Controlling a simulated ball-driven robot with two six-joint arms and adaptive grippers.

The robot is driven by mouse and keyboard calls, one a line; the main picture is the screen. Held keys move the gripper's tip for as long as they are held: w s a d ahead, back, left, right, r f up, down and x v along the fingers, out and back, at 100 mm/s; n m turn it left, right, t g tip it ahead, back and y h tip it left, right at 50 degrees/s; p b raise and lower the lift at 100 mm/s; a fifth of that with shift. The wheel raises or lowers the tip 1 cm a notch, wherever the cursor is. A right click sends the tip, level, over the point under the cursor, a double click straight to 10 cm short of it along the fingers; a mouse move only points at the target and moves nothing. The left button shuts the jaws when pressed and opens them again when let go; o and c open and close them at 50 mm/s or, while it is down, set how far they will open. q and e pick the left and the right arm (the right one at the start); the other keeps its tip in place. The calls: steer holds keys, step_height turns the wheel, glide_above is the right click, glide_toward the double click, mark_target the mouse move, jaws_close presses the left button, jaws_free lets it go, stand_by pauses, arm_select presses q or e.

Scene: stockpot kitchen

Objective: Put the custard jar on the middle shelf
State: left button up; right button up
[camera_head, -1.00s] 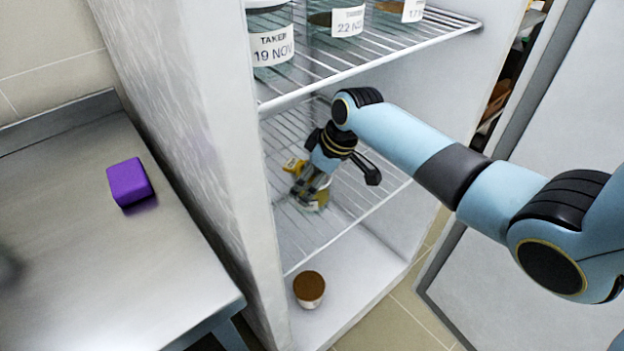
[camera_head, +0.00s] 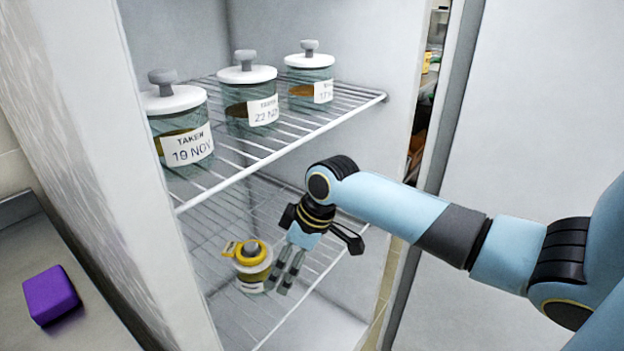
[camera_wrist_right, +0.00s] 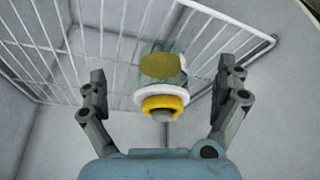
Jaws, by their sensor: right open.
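The custard jar (camera_head: 252,268), a small glass jar with a yellow collar and clip on its lid, stands upright on the wire shelf (camera_head: 208,232) below the three large jars. Its lower part shows a white label. My right gripper (camera_head: 282,288) is just right of the jar, pointing down into the fridge. In the right wrist view the jar (camera_wrist_right: 162,68) with pale yellow contents lies ahead, centred between the spread fingers (camera_wrist_right: 160,82), with clear gaps on both sides. The gripper is open and empty. My left gripper is not in view.
Three labelled glass jars with white lids (camera_head: 182,130) (camera_head: 248,97) (camera_head: 309,75) stand on the upper wire shelf (camera_head: 290,140), above my gripper. The fridge side wall (camera_head: 110,170) is at left. A purple block (camera_head: 50,295) lies on the steel counter. The fridge door (camera_head: 520,120) stands open at right.

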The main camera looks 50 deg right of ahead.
steer(key=s+d+f+m+g+h, duration=0.1)
steer(key=s+d+f+m, duration=0.15)
steer(key=s+f, duration=0.7)
steer(key=s+d+f+m+h, duration=0.1)
steer(key=s+d+f+m, duration=0.15)
steer(key=s+f, duration=0.65)
steer(key=s+a+f+g, duration=0.1)
steer(key=s+a+f, duration=0.3)
steer(key=s, duration=0.6)
steer(key=s+a+f, duration=0.4)
steer(key=s+f, duration=0.4)
steer(key=s, duration=0.3)
steer(key=shift+f+g+h, duration=0.4)
steer(key=shift+f, duration=0.1)
